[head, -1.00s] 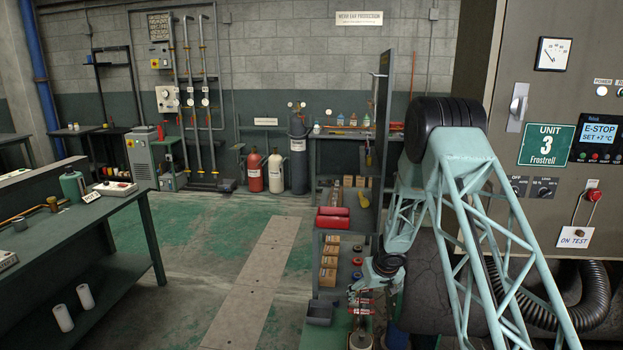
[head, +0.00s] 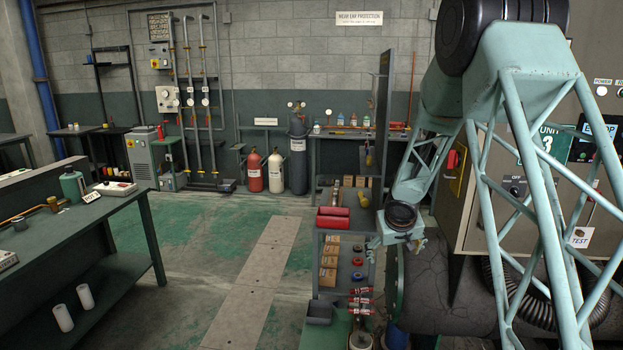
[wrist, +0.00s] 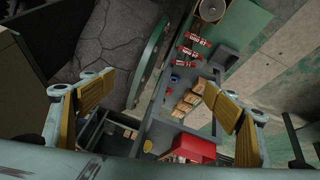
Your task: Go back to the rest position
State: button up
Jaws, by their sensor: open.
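My gripper (head: 396,242) is open and empty, at the end of my pale blue lattice arm. In the head view it hangs beside the shelf unit (head: 330,238), in front of a dark grey cylinder-shaped vessel (head: 455,290). In the wrist view my gripper (wrist: 158,98) has its yellow-padded fingers wide apart, with nothing between them close by. Below it lie shelves with a red bin (wrist: 192,149), cardboard boxes (wrist: 187,101) and red-and-white cans (wrist: 188,54). My upper arm hides much of the unit 3 cabinet (head: 555,145).
A dark workbench (head: 100,215) stands at the left with a green bottle (head: 72,185) on it. The floor (head: 225,260) between bench and shelves is clear. Gas cylinders (head: 298,155) stand at the back wall. A black hose (head: 535,305) runs under the cabinet.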

jog(key=s+d+r+m+h, duration=0.2)
jog(key=s+d+r, duration=0.1)
jog(key=s+r, duration=2.3)
jog(key=s+a+r+y, duration=0.1)
jog(key=s+a, duration=0.2)
jog(key=s, duration=1)
jog(key=s+a+r+g+y, duration=0.1)
jog(key=s+a, duration=0.3)
jog(key=s, duration=0.9)
jog(key=s+a+r+n+g+y, duration=0.1)
jog(key=s+a, duration=0.2)
jog(key=s, duration=1)
jog(key=shift+a+y, duration=0.15)
jog(key=shift+y, duration=0.25)
